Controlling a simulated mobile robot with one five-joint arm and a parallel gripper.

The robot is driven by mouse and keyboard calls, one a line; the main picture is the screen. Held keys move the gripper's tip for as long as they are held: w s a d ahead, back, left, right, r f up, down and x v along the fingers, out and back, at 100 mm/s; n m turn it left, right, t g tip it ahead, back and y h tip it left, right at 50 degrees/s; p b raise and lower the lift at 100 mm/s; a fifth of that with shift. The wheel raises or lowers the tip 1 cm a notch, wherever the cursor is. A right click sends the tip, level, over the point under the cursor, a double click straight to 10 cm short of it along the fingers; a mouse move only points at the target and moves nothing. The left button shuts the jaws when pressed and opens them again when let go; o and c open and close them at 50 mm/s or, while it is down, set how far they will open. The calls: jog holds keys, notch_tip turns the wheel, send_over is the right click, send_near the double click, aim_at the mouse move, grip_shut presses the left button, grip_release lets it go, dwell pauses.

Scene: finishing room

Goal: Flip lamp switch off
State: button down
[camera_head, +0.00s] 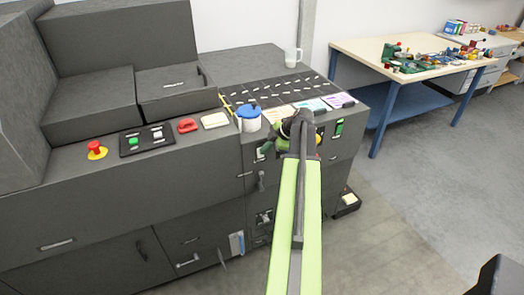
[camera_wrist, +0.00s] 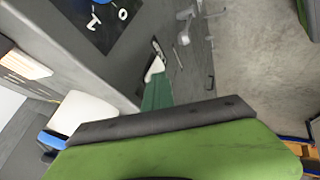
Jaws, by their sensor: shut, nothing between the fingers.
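No lamp shows, and I cannot tell for certain which control is its switch. A small white switch-like part (camera_head: 262,153) sits on the dark machine's front face, just left of my gripper (camera_head: 272,142). In the wrist view, a white part (camera_wrist: 154,68) shows on the grey face, right by the tip of my dark green finger (camera_wrist: 157,92); whether they touch is unclear. A black plate marked 1 and 0 (camera_wrist: 100,18) is at the upper left there. My gripper is shut and empty, partly hidden by my arm. A green switch (camera_head: 339,128) is further right.
The dark machine (camera_head: 60,190) fills the left. On its top are a red knob (camera_head: 96,148), a black button panel (camera_head: 147,139), a blue-and-white pot (camera_head: 248,118) and a mug (camera_head: 292,57). A workbench (camera_head: 400,58) stands back right. Floor (camera_head: 420,190) between is clear.

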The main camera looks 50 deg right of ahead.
jog(key=shift+w+a+r, duration=0.1)
jog(key=shift+w+a, duration=0.05)
jog(key=shift+r+p, duration=0.7)
jog(key=shift+p, duration=0.1)
jog(key=s+a+p+v, duration=0.1)
jog(key=p+v, duration=0.8)
jog(key=v, duration=0.3)
jog(key=shift+f, duration=0.2)
